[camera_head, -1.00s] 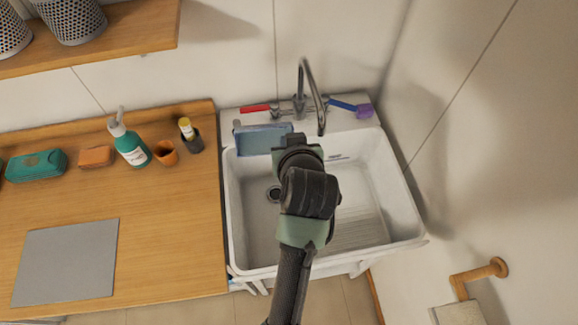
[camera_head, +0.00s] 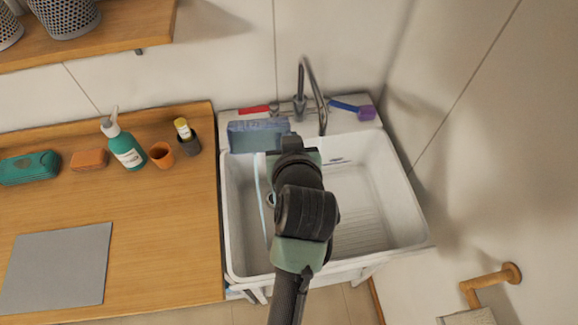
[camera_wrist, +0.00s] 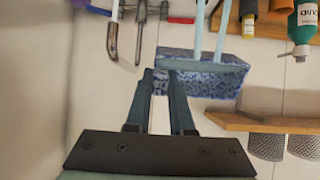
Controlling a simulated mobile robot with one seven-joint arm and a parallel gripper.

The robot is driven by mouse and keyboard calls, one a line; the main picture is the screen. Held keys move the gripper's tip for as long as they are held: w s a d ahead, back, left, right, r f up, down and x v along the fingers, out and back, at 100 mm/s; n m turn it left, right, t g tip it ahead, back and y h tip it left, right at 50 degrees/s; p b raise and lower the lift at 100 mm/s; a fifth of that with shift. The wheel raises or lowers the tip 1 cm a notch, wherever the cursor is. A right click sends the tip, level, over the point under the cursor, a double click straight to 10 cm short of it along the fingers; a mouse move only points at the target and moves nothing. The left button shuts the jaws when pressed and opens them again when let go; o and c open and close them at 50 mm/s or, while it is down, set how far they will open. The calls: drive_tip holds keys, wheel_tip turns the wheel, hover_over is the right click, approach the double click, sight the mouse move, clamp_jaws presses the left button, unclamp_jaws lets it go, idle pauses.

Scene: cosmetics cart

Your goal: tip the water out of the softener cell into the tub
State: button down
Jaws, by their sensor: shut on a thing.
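The softener cell (camera_head: 258,136) is a blue, see-through box held over the back left of the white tub (camera_head: 230,215). It is tipped, and a thin pale-blue stream (camera_head: 262,190) falls from it into the tub. In the upside-down wrist view the cell (camera_wrist: 222,82) looks mottled blue, with two pale streams (camera_wrist: 198,30) leaving its edge. My gripper (camera_wrist: 160,74) is shut on the cell's pale handle bar at one end. In the head view my gripper (camera_head: 292,146) and arm hide part of the tub floor and the drain.
A faucet (camera_head: 318,95) with a red lever (camera_head: 254,109) and a blue-purple lever (camera_head: 362,111) stands behind the tub. A shelf (camera_head: 120,35) is above.

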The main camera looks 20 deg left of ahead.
drive_tip(key=shift+s+a+t+b, duration=0.2)
drive_tip(key=shift+a+t+b, duration=0.15)
drive_tip(key=shift+b, duration=0.55)
drive_tip(key=shift+s+f+t+y+b, duration=0.1)
drive_tip(key=shift+f+t+y+b, duration=0.2)
drive_tip(key=shift+b, duration=0.75)
drive_tip(key=shift+r+t+b, duration=0.25)
drive_tip(key=shift+r+b, duration=0.05)
drive_tip(key=shift+b, duration=0.45)
drive_tip(key=shift+y+b, duration=0.3)
drive_tip(key=shift+b, duration=0.4)
drive_tip(key=b, duration=0.1)
drive_tip(key=t+b, duration=0.1)
drive_tip(key=b, duration=0.1)
drive_tip(key=shift+s+d+r, duration=0.1)
drive_tip(key=shift+s+d, duration=0.05)
drive_tip(key=shift+s, duration=0.15)
